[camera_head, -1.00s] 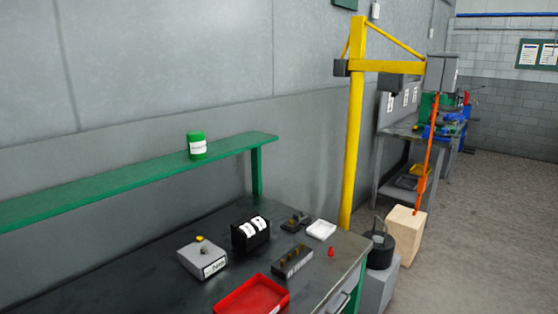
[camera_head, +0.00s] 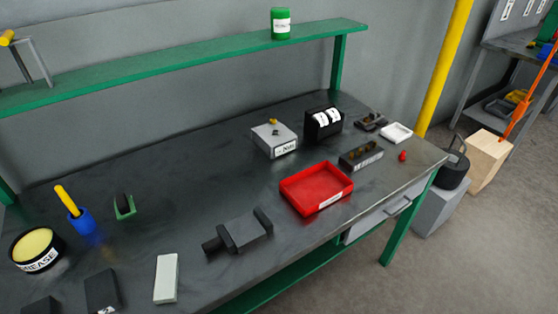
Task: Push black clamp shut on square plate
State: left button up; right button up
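I cannot clearly make out a black clamp on a square plate. A low dark piece with small upright parts (camera_head: 370,121) lies at the back right of the workbench (camera_head: 180,165); it is too small to tell what it is. A dark grey vise-like block (camera_head: 240,232) lies near the front edge, with a raised plate at its right end. A small green holder with a black upright part (camera_head: 124,206) stands at the left. Neither of my grippers shows in the head view.
A red tray (camera_head: 333,200), a grey box with a yellow knob (camera_head: 270,141), a black holder with white rolls (camera_head: 323,123), a dark block with pegs (camera_head: 361,158) and a grease tin (camera_head: 36,250) stand on the bench. A green shelf (camera_head: 190,66) runs above the back.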

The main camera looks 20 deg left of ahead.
aim_at(223, 238)
jog(key=u, duration=1.05)
